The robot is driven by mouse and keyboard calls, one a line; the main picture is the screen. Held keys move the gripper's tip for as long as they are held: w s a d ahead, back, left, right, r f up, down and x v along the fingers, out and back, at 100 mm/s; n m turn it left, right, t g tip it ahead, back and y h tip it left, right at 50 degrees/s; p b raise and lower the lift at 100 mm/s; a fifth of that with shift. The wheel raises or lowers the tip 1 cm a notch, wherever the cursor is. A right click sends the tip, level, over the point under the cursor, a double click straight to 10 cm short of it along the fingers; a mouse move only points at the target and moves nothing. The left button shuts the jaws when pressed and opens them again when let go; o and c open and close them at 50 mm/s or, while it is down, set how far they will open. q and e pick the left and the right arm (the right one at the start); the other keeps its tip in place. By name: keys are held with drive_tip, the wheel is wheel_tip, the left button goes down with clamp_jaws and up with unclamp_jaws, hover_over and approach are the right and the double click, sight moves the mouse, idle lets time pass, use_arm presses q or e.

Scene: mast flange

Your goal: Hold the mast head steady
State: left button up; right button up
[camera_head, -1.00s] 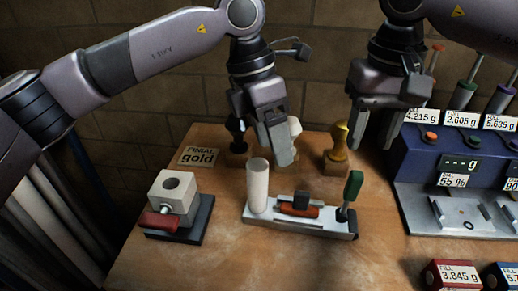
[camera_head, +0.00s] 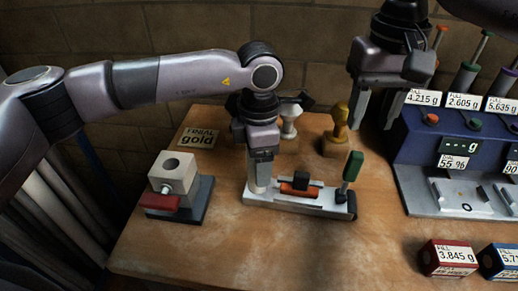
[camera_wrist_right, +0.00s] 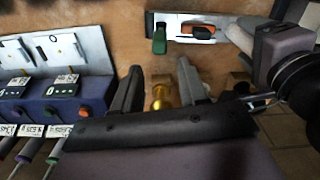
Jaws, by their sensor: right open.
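A pale upright cylinder (camera_head: 254,183), which I take for the mast, stands at the left end of a metal fixture (camera_head: 298,206); its upper part is largely hidden. My left gripper (camera_head: 262,172) points down at the cylinder, its fingers at the cylinder's upper part; whether they are closed on it is unclear. My right gripper (camera_head: 377,114) is open and empty, high at the right of the gold finial (camera_head: 337,128). In the right wrist view the gold finial (camera_wrist_right: 160,96) shows between and beyond the open fingers. A white finial (camera_head: 289,120) stands behind the left gripper.
A card (camera_head: 197,137) reads "FINIAL gold". A pale block with a red handle (camera_head: 161,200) stands at the left. The fixture has an orange clamp (camera_head: 299,188) and a green-handled tool (camera_head: 352,167). A blue dispensing station (camera_head: 425,150) and red box (camera_head: 447,258) are right.

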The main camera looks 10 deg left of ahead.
sight(354, 166)
use_arm(q)
drive_tip(key=c, duration=1.2)
clamp_jaws()
use_arm(e)
drive_tip(key=shift+o, duration=0.8)
drive_tip(key=shift+d+m, duration=0.15)
drive_tip(key=shift+m, duration=0.95)
wheel_tip(354, 166, down, 12)
drive_tip(key=shift+r, duration=0.1)
clamp_jaws()
